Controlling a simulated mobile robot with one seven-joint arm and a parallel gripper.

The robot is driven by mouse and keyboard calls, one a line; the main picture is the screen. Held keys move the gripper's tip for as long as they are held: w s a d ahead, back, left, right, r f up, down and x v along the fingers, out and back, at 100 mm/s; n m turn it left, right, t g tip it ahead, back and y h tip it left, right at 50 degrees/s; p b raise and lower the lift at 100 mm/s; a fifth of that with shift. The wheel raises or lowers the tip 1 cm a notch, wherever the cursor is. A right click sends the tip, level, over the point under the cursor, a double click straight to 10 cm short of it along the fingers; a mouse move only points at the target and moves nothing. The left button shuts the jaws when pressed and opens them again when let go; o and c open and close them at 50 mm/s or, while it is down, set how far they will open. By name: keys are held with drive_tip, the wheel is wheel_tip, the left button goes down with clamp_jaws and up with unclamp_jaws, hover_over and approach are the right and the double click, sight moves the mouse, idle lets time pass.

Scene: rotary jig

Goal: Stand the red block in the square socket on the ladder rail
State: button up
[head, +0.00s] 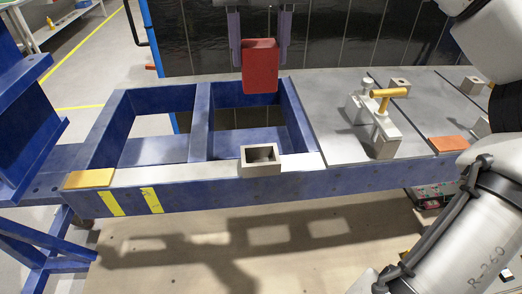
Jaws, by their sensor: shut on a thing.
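The red block (260,68) is in the upper middle of the head view, upright. My gripper (260,38) is shut on it, one purple-grey finger at each side. The block hangs in the air, apart from everything below, above and behind the socket in the picture. The square socket (247,170) is a grey-brown open-topped box with a dark, empty-looking inside. It sits on the front ladder rail (205,174) of the blue frame. The block's lower end is clear of the socket.
Right of the open frame bays is a grey plate (345,149) with a clamp with a yellow handle (388,93), small blocks and an orange pad (448,144). A blue beam structure (22,90) stands at the left. A yellow pad (90,179) lies on the rail's left end.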

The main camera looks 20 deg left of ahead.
sight(260, 75)
wheel_tip(260, 75, down, 17)
drive_tip(key=shift+r+p, duration=0.2)
drive_tip(key=shift+p, duration=0.25)
drive_tip(key=shift+f, duration=0.1)
drive_tip(key=shift+f+b, duration=0.15)
drive_tip(key=shift+b, duration=0.15)
drive_tip(key=o, duration=1.2)
drive_tip(key=shift+r+p, duration=0.4)
drive_tip(key=shift+p, duration=0.05)
wheel_tip(260, 75, up, 12)
drive_tip(key=shift+f+b, duration=0.15)
drive_tip(key=shift+b, duration=0.65)
